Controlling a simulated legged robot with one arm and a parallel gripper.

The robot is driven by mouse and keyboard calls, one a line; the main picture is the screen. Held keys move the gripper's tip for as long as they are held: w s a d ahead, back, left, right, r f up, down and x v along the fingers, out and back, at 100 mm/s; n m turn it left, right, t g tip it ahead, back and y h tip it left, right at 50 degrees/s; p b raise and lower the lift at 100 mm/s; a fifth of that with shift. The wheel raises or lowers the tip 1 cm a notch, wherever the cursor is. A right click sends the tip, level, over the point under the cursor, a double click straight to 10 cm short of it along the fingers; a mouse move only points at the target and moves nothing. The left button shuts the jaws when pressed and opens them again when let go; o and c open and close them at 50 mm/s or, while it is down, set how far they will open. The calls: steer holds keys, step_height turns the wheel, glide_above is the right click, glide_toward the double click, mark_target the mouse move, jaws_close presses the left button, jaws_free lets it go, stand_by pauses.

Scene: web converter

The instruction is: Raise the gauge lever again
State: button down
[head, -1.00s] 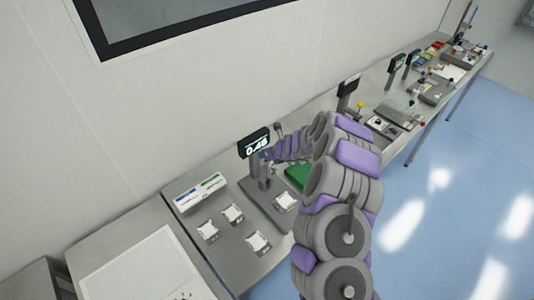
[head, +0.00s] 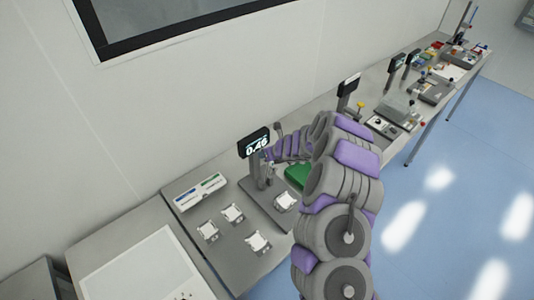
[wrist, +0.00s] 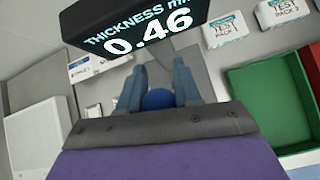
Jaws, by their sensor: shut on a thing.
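The thickness gauge stands on the bench with its dark display (head: 255,142) reading 0.46; the display also fills the top of the wrist view (wrist: 140,28). In the wrist view a round blue knob (wrist: 159,99) sits between the fingers of my gripper (wrist: 155,85), which is shut on it. I take the knob to be the end of the gauge lever; the lever's shaft is hidden behind my gripper. In the head view my gripper (head: 268,156) is beside the gauge, just under the display, and too small to show its fingers clearly.
A green tray (head: 297,174) is right of the gauge, partly behind my arm; it also shows in the wrist view (wrist: 262,105). Several white sample packs lie around the gauge base. More instruments line the bench at far right.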

steer(key=shift+s+f, duration=0.15)
steer(key=shift+f, duration=0.15)
steer(key=c, duration=1.1)
jaws_free()
steer(key=shift+o, duration=0.6)
steer(key=shift+w+f, duration=0.1)
steer(key=shift+w, duration=0.1)
steer(key=shift+o, duration=1)
steer(key=shift+a, duration=0.1)
steer(key=shift+s+d+r+p, duration=0.1)
steer(key=shift+s+r+p, duration=0.1)
steer(key=shift+r+p, duration=0.65)
steer(key=shift+s+d+r+p, duration=0.2)
steer(key=shift+r+p, duration=0.25)
steer(key=shift+r, duration=0.75)
steer(key=shift+s+d+r+p, duration=0.1)
steer(key=shift+s+r+p, duration=0.1)
steer(key=shift+r+p, duration=0.65)
step_height(320, 180, up, 14)
steer(key=s+d, duration=0.1)
steer(key=s, duration=0.2)
steer(key=shift+d+r, duration=0.15)
steer(key=shift+d, duration=0.25)
steer(key=shift+w, duration=0.1)
